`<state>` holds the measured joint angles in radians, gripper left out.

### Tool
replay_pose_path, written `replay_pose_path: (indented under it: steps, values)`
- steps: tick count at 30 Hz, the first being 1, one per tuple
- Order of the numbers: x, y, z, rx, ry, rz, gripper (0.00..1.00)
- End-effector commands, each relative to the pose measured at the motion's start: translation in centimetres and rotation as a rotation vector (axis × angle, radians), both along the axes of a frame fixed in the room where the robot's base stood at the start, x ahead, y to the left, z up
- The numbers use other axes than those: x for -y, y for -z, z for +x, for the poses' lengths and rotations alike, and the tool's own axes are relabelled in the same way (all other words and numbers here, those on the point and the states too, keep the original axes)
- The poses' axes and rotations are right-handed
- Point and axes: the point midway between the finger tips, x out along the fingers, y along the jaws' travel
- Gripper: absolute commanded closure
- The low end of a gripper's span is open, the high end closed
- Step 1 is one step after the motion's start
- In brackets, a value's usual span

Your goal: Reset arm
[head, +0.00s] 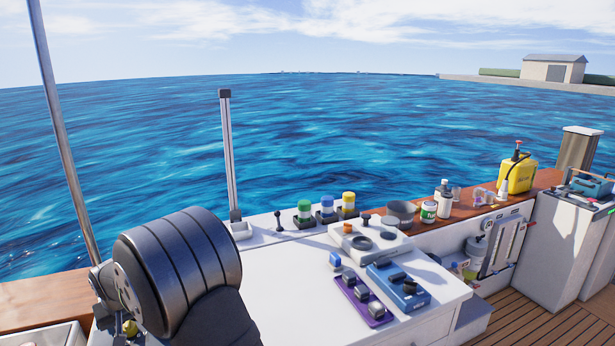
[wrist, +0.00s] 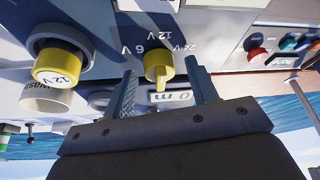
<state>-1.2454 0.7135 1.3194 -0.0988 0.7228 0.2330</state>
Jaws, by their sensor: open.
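My gripper (wrist: 160,66) shows in the wrist view with its two fingers apart and nothing clamped between them. A yellow selector knob (wrist: 158,68) on a pale panel appears between the fingertips; I cannot tell how near they are to it. Marks around it read 6V, 12V and 24V. In the head view, a large dark ribbed part of my arm fills the lower left. My gripper does not show there.
A yellow cap (wrist: 60,68) marked 12V sits left in the wrist view. A yellow canister (head: 518,174) stands farther right.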

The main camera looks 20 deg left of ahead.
Motion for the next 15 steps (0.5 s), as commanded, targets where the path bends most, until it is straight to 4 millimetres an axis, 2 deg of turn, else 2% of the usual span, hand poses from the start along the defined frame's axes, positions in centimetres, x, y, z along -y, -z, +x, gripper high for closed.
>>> replay_pose_path:
  steps: [15]
  values:
    - [0.07, 0.01, 0.19, 0.000, -0.266, 0.000, 0.47]
